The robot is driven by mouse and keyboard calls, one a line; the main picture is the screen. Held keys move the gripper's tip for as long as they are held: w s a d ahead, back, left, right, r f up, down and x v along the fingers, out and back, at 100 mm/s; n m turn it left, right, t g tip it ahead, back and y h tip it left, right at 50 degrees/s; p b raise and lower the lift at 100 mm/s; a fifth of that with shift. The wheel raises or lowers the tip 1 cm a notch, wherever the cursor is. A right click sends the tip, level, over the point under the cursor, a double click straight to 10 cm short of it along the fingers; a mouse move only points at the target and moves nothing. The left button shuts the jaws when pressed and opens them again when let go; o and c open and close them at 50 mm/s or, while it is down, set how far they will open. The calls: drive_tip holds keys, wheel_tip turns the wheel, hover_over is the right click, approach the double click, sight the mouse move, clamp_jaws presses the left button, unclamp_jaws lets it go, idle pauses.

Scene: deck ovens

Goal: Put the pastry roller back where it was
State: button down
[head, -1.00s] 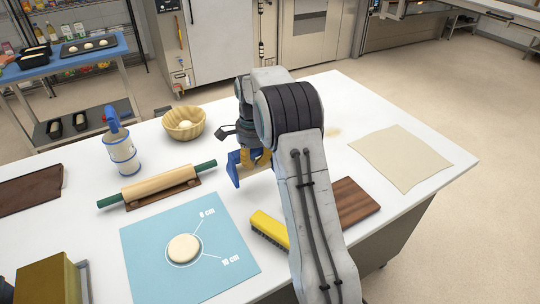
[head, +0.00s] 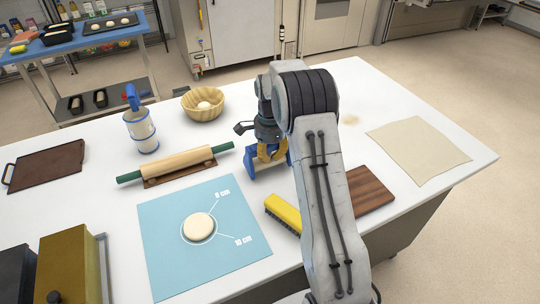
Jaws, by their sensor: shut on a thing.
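My gripper (head: 270,161) is low over the white table, just right of the rolling pin's near green handle end. Its blue fingers are shut on a small tan-yellow thing (head: 268,150), seemingly the pastry roller; the fingers and arm hide most of it and its shape is unclear. Whether it touches the table I cannot tell. A wooden rolling pin (head: 182,161) with green handles lies on a brown rest (head: 152,183), apart from my gripper.
A blue mat (head: 166,240) with a dough disc (head: 200,226) lies in front; a yellow brush (head: 283,212) and brown board (head: 368,190) are beside my arm. A dough sheet (head: 420,150) lies at right.

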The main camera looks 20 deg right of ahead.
drive_tip(key=shift+f, duration=0.35)
drive_tip(key=c, duration=1)
unclamp_jaws()
drive_tip(key=shift+r, duration=0.45)
drive_tip(key=r, duration=0.4)
drive_tip(key=r+b, duration=0.1)
drive_tip(key=r, duration=0.2)
drive_tip(key=shift+s+d, duration=0.1)
drive_tip(key=shift+s, duration=0.15)
drive_tip(key=s+a+r+n+t, duration=0.1)
drive_tip(key=s+a+r+n, duration=0.25)
drive_tip(key=s, duration=0.35)
drive_tip(key=s+a+r+n+t, duration=0.1)
drive_tip(key=s+a+r+n, duration=0.2)
drive_tip(key=s+n, duration=0.3)
drive_tip(key=s+a+r+n+t, duration=0.1)
drive_tip(key=s+a+r+n, duration=0.25)
drive_tip(key=s, duration=0.45)
drive_tip(key=shift+s+a+f+n+t, duration=0.2)
drive_tip(key=shift+s+f+n, duration=0.5)
drive_tip(key=shift+s, duration=0.8)
drive_tip(key=shift+s+a+f+n+t, duration=0.15)
drive_tip(key=shift+s+a+f+n, duration=0.1)
drive_tip(key=shift+s+n, duration=1)
drive_tip(key=shift+s+a+f+n+t, duration=0.2)
drive_tip(key=shift+s+f+n, duration=0.35)
drive_tip(key=shift+s, duration=1.2)
